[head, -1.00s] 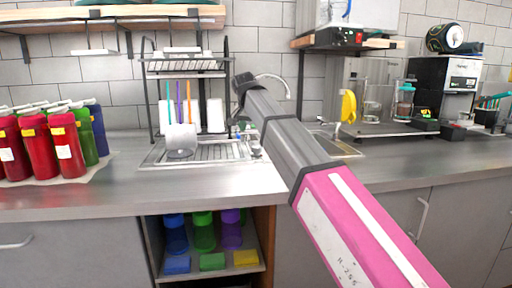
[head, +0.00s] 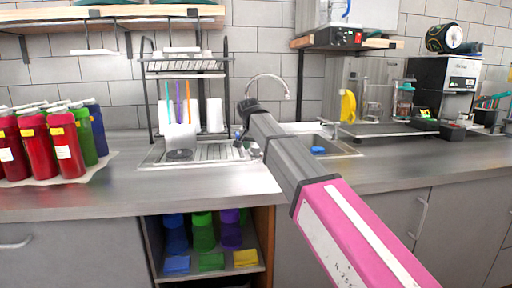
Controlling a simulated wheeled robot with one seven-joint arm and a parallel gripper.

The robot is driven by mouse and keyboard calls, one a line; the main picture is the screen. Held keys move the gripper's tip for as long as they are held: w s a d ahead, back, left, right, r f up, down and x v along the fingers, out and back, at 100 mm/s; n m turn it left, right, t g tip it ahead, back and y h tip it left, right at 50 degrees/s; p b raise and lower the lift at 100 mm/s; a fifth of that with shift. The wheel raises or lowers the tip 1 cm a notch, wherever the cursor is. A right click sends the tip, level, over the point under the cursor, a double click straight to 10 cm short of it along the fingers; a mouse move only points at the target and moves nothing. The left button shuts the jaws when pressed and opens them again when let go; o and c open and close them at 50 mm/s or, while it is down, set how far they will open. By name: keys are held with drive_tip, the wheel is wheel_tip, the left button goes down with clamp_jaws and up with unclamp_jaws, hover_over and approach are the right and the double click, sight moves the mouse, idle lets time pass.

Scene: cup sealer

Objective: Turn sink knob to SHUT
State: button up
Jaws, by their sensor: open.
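The sink (head: 345,148) is set in the steel counter to the right of my arm. Its curved metal faucet (head: 270,76) rises behind my arm, with the spout end hanging over the basin. I cannot make out the sink knob; the faucet base is hidden behind my wrist and grey forearm. My gripper (head: 245,142) shows only in small part below the dark wrist, at the right end of the drainboard beside the sink. It is open, and I see nothing held in it. Whether it touches anything is too small to tell.
A dish rack (head: 150,95) with a white utensil holder (head: 181,137) stands left of my wrist on the drainboard (head: 215,152). Red bottles (head: 66,146) stand far left. A blue item (head: 317,150) lies in the sink. The front counter is clear.

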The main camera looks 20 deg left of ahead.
drive_tip(key=c, duration=0.9)
drive_tip(key=shift+c, duration=0.2)
drive_tip(key=shift+n, duration=0.3)
drive_tip(key=n+y, duration=0.1)
drive_tip(key=n, duration=0.2)
drive_tip(key=shift+d+n+y, duration=0.1)
drive_tip(key=shift+n+y, duration=0.3)
drive_tip(key=n, duration=0.2)
drive_tip(key=n+g+y, duration=0.1)
drive_tip(key=n, duration=0.1)
drive_tip(key=shift+y, duration=0.3)
drive_tip(key=n+g+y, duration=0.1)
drive_tip(key=n, duration=0.4)
drive_tip(key=shift+w, duration=0.1)
drive_tip(key=n+g, duration=0.2)
drive_tip(key=n, duration=0.2)
drive_tip(key=shift+y, duration=0.3)
drive_tip(key=shift+n, duration=0.4)
